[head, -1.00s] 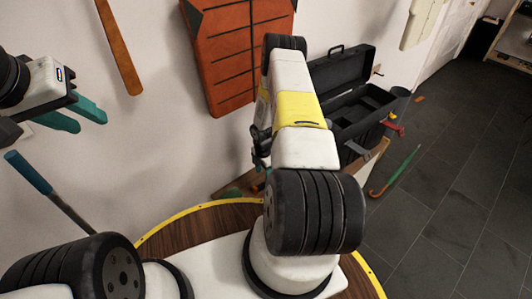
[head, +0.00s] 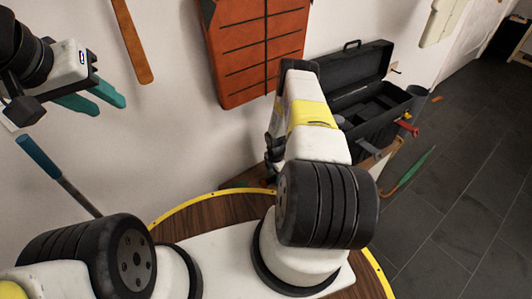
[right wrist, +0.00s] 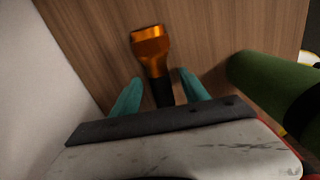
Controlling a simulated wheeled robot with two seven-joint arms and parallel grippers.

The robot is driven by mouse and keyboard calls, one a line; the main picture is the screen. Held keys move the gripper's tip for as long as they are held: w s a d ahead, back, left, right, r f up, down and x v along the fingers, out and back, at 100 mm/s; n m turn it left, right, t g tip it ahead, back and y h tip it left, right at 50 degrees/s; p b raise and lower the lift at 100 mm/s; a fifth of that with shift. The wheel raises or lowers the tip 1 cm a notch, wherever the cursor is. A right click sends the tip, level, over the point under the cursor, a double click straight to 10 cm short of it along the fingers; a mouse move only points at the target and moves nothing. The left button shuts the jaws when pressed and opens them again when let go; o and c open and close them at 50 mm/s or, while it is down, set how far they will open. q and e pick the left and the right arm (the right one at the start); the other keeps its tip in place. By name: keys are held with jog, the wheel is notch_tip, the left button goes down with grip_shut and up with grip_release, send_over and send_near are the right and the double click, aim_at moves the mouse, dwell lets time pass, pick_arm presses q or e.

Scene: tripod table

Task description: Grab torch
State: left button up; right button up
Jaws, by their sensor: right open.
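The torch (right wrist: 151,45) shows in the right wrist view, with an orange flared head and a dark handle (right wrist: 162,91). It is against a brown wooden surface. My right gripper (right wrist: 161,76) is open, its two teal fingers on either side of the handle, with gaps visible between them and it. The handle's lower end is hidden behind the gripper body. In the head view my right gripper and the torch are hidden behind my right arm. My left gripper (head: 108,106) is at the upper left, empty, with its teal fingers apart, in front of the white wall.
A green cylinder with a dark end (right wrist: 270,85) lies close to the right finger. An open black toolbox (head: 375,105) stands beyond my right arm. A round wooden table with yellow edge (head: 215,207) is below. A red-orange panel (head: 255,50) is on the wall.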

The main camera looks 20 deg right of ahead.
grip_shut()
jog(key=shift+r, duration=0.1)
